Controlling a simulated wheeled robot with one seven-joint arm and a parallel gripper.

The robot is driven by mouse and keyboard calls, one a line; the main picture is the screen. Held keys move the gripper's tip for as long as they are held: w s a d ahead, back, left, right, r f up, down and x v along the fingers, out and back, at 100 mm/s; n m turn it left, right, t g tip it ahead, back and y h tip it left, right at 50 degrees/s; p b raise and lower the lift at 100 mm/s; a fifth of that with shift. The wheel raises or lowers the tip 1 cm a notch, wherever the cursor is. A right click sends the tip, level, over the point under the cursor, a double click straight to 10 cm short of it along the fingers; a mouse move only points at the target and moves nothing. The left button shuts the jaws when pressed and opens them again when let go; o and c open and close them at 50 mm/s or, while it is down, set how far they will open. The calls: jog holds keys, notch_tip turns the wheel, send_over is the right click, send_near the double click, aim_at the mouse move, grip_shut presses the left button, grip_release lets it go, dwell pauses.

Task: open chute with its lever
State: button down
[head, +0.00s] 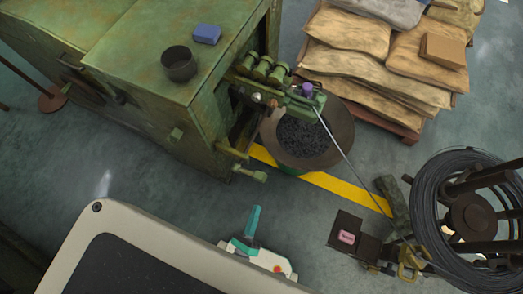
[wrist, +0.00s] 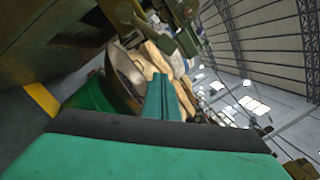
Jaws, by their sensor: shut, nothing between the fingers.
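The green heading machine (head: 150,60) stands at the upper left in the head view. A chute-like dark opening (head: 243,128) on its right side faces a round bin (head: 338,148) of dark small parts. Short green handle-like bars stick out below it, one ending in a pale block (head: 250,175); I cannot tell for sure which is the lever. My gripper (head: 254,211), teal, is shut and empty, below and apart from these bars. In the wrist view its closed fingers (wrist: 165,94) point toward the bin (wrist: 122,78), with machine parts (wrist: 165,25) above.
A dark cup (head: 179,64) and a blue box (head: 207,34) sit on the machine. Sacks (head: 350,35) are stacked on a pallet at the upper right. A wire coil (head: 435,190) stands at the right. A yellow floor stripe (head: 345,190) crosses open floor.

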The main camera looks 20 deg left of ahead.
jog(key=shift+w+f+m+t+h, duration=0.1)
jog(key=shift+f+m+t+h, duration=0.15)
jog(key=shift+f+m, duration=1.05)
jog(key=shift+w+f+m+t+h, duration=0.2)
jog(key=shift+f+m, duration=0.6)
jog(key=shift+m, duration=1)
jog(key=shift+s, duration=0.1)
jog(key=w+a+r, duration=0.1)
jog(key=w+r, duration=0.5)
jog(key=w, duration=0.3)
jog(key=shift+w+a, duration=0.35)
jog(key=shift+a, duration=0.05)
